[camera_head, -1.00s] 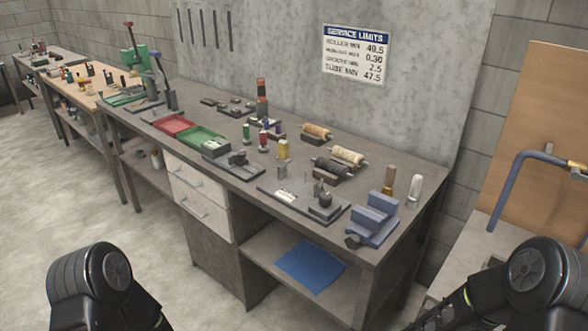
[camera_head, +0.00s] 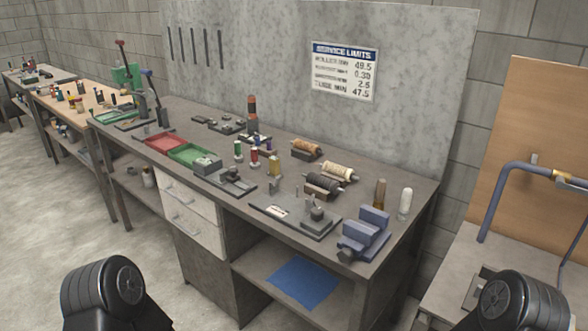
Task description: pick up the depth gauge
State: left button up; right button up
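The long grey workbench (camera_head: 225,205) carries many small tools and parts, and I cannot tell for certain which one is the depth gauge. A dark plate with a small block and round-topped device (camera_head: 317,214) lies near the front edge. A similar plate with a grey device (camera_head: 232,176) lies to its left. My black arm joints show at the bottom left and bottom right, both well short of the bench. Neither of my grippers is in view.
A blue vise (camera_head: 366,232) stands at the bench's right end. Ribbed rollers (camera_head: 338,172) lie behind it to the left. A red tray (camera_head: 166,144) and green tray (camera_head: 193,153) sit farther left. A blue-grey pipe frame (camera_head: 496,205) stands at right. Floor at left is clear.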

aim_at(274, 168)
jog(key=i+j+z, duration=0.1)
jog(key=z, duration=0.35)
jog(key=j+z, duration=0.3)
jog(key=z, duration=0.15)
jog(key=i+j+z, duration=0.1)
jog(key=j+z, duration=0.2)
jog(key=z, duration=0.15)
jog(key=j+z, duration=0.1)
jog(key=j, duration=0.45)
jog(key=j+z, duration=0.15)
jog(key=j, duration=0.35)
jog(key=k+j+z, duration=0.1)
jog(key=j, duration=0.45)
jog(key=k+j+z, duration=0.15)
jog(key=j, duration=0.35)
